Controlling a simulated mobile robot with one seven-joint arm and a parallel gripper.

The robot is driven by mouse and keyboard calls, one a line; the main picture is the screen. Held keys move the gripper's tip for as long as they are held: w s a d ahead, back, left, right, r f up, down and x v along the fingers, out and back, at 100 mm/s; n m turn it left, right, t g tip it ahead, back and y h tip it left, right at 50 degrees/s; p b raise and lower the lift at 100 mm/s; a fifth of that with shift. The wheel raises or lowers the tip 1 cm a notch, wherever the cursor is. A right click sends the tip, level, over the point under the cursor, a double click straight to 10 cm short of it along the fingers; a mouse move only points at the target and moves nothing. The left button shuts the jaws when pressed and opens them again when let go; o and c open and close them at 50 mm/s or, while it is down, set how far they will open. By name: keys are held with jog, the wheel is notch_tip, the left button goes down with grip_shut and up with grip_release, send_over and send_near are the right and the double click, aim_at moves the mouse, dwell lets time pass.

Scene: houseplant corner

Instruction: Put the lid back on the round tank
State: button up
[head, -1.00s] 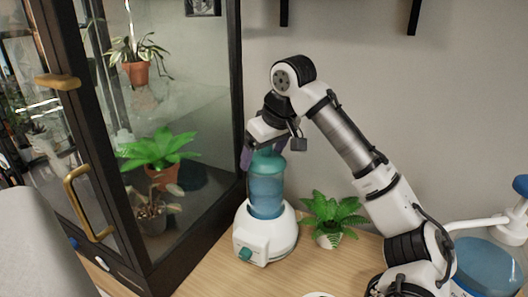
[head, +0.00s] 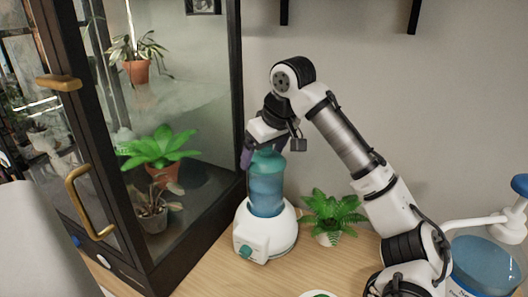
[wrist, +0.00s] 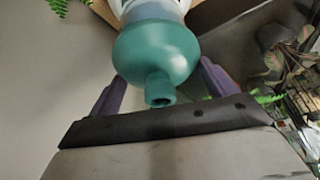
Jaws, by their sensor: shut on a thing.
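The round tank (head: 266,192) is a translucent blue cylinder standing upright in a white base (head: 264,234) with a teal knob. The teal domed lid (head: 267,161) is at the tank's top, below my gripper (head: 262,154). In the wrist view the lid (wrist: 158,50) fills the middle, its short spout pointing toward the camera. My gripper's purple fingers (wrist: 166,80) are on either side of the lid, shut on it. The lid appears to meet the tank's top rim, but I cannot tell whether it is fully seated.
A glass plant cabinet (head: 190,110) stands close at the left. A small potted fern (head: 330,214) stands just right of the base. A blue container with a pump (head: 485,264) is at the far right. A white dish (head: 318,294) is at the front edge.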

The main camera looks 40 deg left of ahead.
jog(key=shift+p, duration=0.4)
dwell(0.5)
jog(key=o, duration=0.8)
jog(key=shift+o, duration=0.2)
jog(key=shift+r+p, duration=3.55)
jog(key=shift+p, duration=0.1)
jog(key=shift+f, duration=0.1)
grip_shut()
